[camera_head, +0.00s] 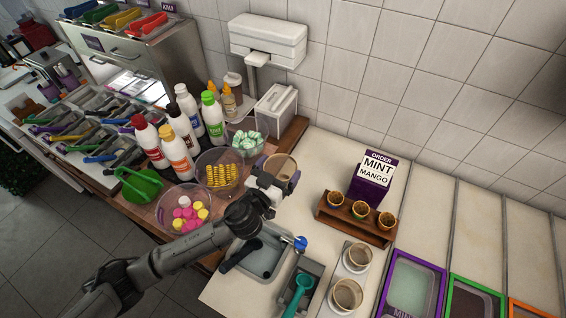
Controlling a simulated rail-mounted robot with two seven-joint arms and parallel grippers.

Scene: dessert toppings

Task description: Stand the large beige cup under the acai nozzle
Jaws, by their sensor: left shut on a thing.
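My left gripper (272,186) is shut on a large beige cup (281,166). The cup is open at the top and is held over the counter, just right of the bowls of toppings. My right gripper is not in view. I cannot make out a nozzle marked acai. A white wall-mounted unit (267,38) hangs above the back of the counter; I cannot tell what it dispenses. Two more beige cups (357,257) (346,296) stand in a holder at the front of the counter.
Clear bowls (183,210), several sauce bottles (168,150) and a box (276,108) crowd the wooden counter to the left. A wooden cone rack (356,219) and an order sign (373,178) stand right. A steel basin (262,255) lies below my gripper. The counter behind the sign is bare.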

